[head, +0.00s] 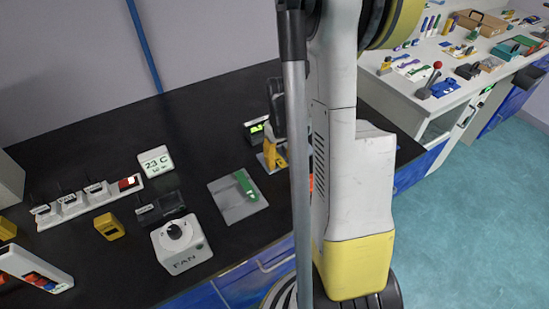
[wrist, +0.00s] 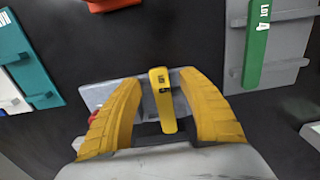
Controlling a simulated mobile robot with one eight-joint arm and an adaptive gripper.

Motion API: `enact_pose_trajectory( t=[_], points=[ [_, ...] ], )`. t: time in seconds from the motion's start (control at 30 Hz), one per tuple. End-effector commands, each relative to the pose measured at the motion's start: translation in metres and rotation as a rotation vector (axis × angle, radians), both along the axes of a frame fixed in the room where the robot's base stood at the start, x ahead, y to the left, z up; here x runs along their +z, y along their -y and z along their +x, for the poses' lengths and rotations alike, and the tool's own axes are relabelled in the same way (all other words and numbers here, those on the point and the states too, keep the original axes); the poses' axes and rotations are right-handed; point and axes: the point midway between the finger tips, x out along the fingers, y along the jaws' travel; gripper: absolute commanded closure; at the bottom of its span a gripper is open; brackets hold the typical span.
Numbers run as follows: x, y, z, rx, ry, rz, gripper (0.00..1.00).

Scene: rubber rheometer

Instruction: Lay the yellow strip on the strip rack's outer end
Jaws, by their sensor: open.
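The yellow strip (wrist: 161,94) stands out between the two fingers of my gripper (wrist: 160,79) in the wrist view. It has a small dark label. The yellow fingers are open, one on each side, with gaps to the strip. A grey plate (wrist: 98,97) shows beneath and behind the fingers; I cannot tell whether the strip rests on it. A grey rack-like plate with crossbars (wrist: 236,47) is at the upper right of the wrist view. It carries a green strip (wrist: 258,40) marked LOT A. In the head view, my arm mostly hides the gripper and the yellow strip.
In the head view, a grey plate (head: 230,211) with a green strip (head: 245,184) lies on the black bench. A white FAN box (head: 181,245) and a 23 C display (head: 156,161) stand left of it.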

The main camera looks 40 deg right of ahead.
Motion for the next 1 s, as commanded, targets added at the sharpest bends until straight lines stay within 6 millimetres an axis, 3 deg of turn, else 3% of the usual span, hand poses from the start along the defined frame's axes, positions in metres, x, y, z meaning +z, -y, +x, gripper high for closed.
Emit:
enact_pose_trajectory(
  t=[0.5, 0.53, 0.67, 0.7, 1.0],
  points=[
    [-0.0013, 0.0000, -0.0001, 0.000, 0.000, 0.000, 0.52],
    [-0.0010, 0.0000, -0.0001, 0.000, 0.000, 0.000, 0.57],
    [-0.0006, -0.0003, -0.0001, 0.000, 0.000, 0.001, 0.96],
    [-0.0006, -0.0003, -0.0001, 0.000, 0.000, 0.001, 1.00],
    [-0.0001, -0.0004, 0.0002, 0.001, 0.000, 0.001, 1.00]
  ],
)
